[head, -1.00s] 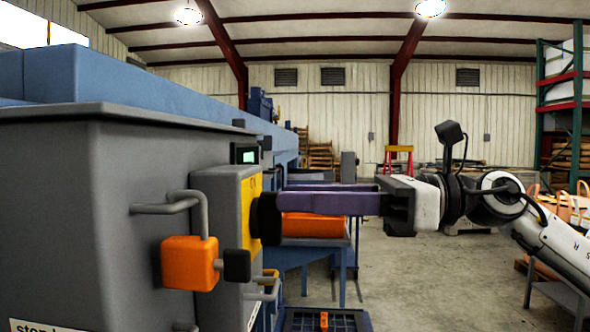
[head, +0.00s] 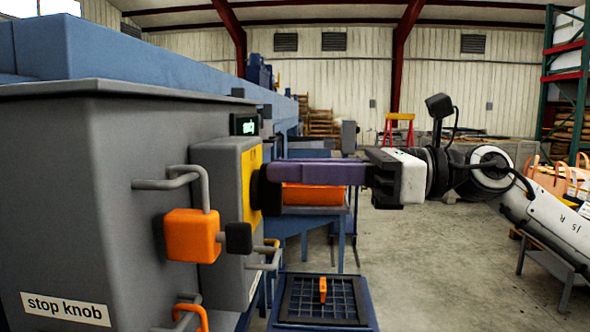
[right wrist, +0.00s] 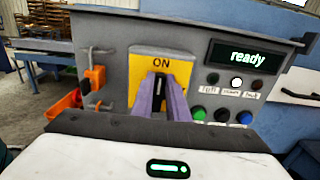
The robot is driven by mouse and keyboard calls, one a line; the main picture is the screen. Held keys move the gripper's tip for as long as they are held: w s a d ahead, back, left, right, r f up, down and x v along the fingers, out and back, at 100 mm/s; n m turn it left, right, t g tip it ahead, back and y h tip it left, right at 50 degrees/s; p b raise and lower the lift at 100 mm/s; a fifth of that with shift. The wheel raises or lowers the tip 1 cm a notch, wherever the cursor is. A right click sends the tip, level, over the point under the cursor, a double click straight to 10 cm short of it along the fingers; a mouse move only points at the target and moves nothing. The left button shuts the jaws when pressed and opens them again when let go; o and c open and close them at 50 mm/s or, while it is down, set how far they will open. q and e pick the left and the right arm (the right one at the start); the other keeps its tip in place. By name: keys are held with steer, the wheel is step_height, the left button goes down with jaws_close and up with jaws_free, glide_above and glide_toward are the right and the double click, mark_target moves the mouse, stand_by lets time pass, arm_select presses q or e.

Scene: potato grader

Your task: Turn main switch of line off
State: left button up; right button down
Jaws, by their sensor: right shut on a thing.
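The main switch is a black rotary knob (head: 259,192) on a yellow plate (head: 247,215) on the side of the grey cabinet (head: 125,215). In the right wrist view, the plate (right wrist: 138,60) reads "ON" above the black switch handle (right wrist: 160,88). My right gripper (head: 272,174) reaches in from the right with its purple fingers at the knob. In the right wrist view, the fingers (right wrist: 161,92) stand on either side of the upright handle, shut on it, and partly hide it. My left gripper is not in view.
An orange padlock-like block (head: 192,235) hangs from a grey bar beside the switch. A lit "ready" display (right wrist: 243,56) and several coloured buttons sit right of the plate in the wrist view. A "stop knob" label (head: 65,309) is low on the cabinet. An orange tray (head: 312,194) lies behind the fingers.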

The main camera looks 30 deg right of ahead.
steer(key=m, duration=0.4)
steer(key=shift+w+d+m, duration=0.3)
steer(key=shift+w+d, duration=0.05)
steer(key=shift+w, duration=0.05)
steer(key=m, duration=0.4)
steer(key=w+f+m, duration=0.1)
steer(key=m, duration=0.3)
steer(key=d+f+m+p, duration=0.1)
steer(key=m, duration=0.4)
steer(key=shift+w+f, duration=0.15)
steer(key=shift+f, duration=0.1)
steer(key=c, duration=1.7)
jaws_free()
steer(key=shift+f, duration=0.1)
